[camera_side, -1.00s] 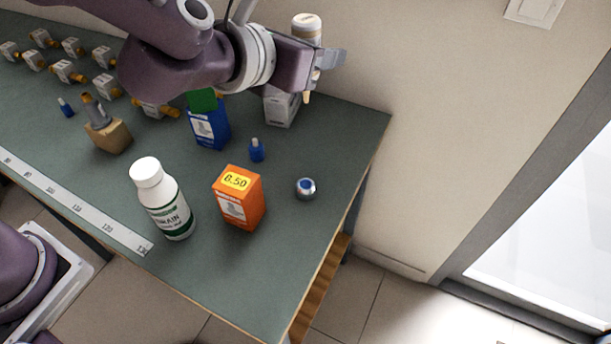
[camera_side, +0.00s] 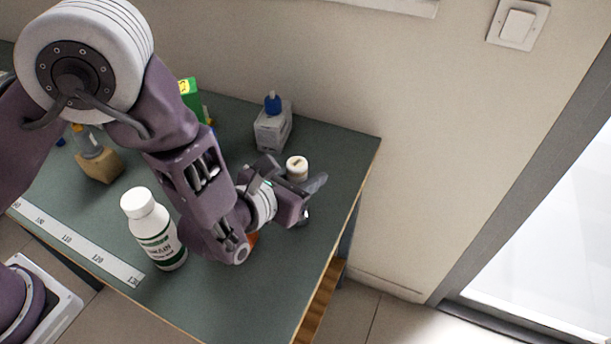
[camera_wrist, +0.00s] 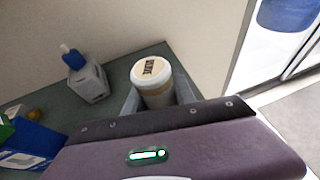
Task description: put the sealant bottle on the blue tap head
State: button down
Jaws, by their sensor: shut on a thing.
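The sealant bottle (camera_side: 297,167), with a cream-white cap, is upright in my gripper (camera_side: 293,180). In the wrist view the bottle (camera_wrist: 152,80) stands between the two grey fingers, its round labelled top facing the camera. My gripper is shut on it, over the right part of the bench.
A white bottle (camera_side: 153,232) with a green label stands left of my arm. A grey box (camera_side: 272,130) with a blue piece (camera_side: 272,103) on top stands at the back. An orange box (camera_side: 252,240) is mostly hidden behind my wrist. The bench's right edge is close.

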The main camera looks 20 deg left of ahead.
jog(key=shift+f, duration=0.2)
jog(key=c, duration=1)
grip_release()
jog(key=shift+r, duration=0.1)
